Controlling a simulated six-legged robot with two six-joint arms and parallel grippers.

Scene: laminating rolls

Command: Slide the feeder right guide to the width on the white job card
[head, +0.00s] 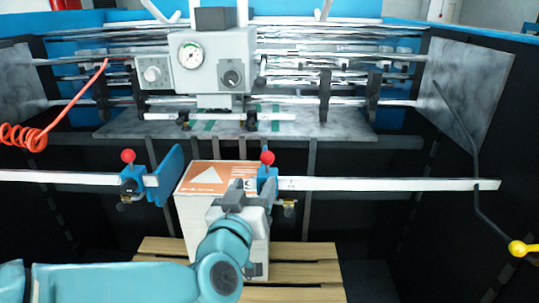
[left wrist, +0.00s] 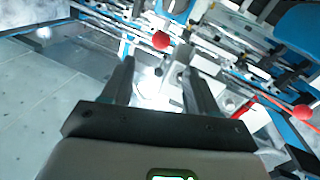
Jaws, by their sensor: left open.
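The feeder right guide (head: 268,184) is a blue block with a red knob (head: 267,158) on the white scale bar (head: 390,184), at the right edge of the sheet stack. My left gripper (head: 234,194) is open and empty in front of the stack, a little left of and nearer than this knob. In the left wrist view the gripper (left wrist: 157,70) has its fingers apart, with the red knob (left wrist: 161,41) beyond their tips, not between them. I cannot make out a white job card. My right gripper is not in view.
The left guide (head: 132,180) has its own red knob and a blue plate. The stack has an orange printed top sheet (head: 210,178) and stands on a wooden pallet (head: 310,265). A grey gauge unit (head: 208,65) stands behind. A yellow-ended rod (head: 520,248) hangs at right.

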